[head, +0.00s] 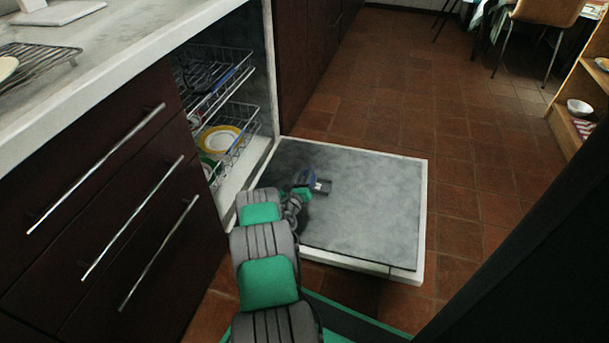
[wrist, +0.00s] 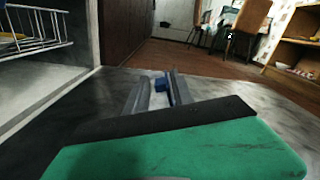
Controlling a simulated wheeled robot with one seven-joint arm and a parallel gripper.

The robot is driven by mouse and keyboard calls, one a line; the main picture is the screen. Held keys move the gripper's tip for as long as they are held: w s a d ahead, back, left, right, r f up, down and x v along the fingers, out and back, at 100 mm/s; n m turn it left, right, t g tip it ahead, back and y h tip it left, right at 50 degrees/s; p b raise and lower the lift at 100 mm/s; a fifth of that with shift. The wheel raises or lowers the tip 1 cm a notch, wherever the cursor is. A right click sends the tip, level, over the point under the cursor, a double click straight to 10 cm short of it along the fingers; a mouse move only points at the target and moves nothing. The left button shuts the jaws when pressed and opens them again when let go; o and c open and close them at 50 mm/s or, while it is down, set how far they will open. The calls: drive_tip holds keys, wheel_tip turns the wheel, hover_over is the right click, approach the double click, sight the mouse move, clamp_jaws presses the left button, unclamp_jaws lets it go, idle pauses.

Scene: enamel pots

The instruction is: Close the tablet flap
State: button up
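The dishwasher door (head: 375,205) is folded down flat, its grey inner face up. A small grey-and-white dispenser (head: 322,187) sits on this face. A small blue part (head: 309,174), apparently the tablet flap, shows beside it and seems raised; its exact angle is too small to tell. My gripper (wrist: 158,80) is low over the door, its two grey fingers apart. The blue part (wrist: 160,85) shows in the gap between them in the wrist view. I cannot tell whether a finger touches it. My wrist and arm hide part of the door around the dispenser.
The dishwasher's racks (head: 222,120) stand inside at the left, with a yellow-rimmed plate (head: 220,138) in the lower one. Drawers with long handles (head: 135,232) are at the near left. Tiled floor (head: 450,140) is open beyond the door. A wooden shelf (head: 580,90) stands at right.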

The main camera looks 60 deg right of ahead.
clamp_jaws()
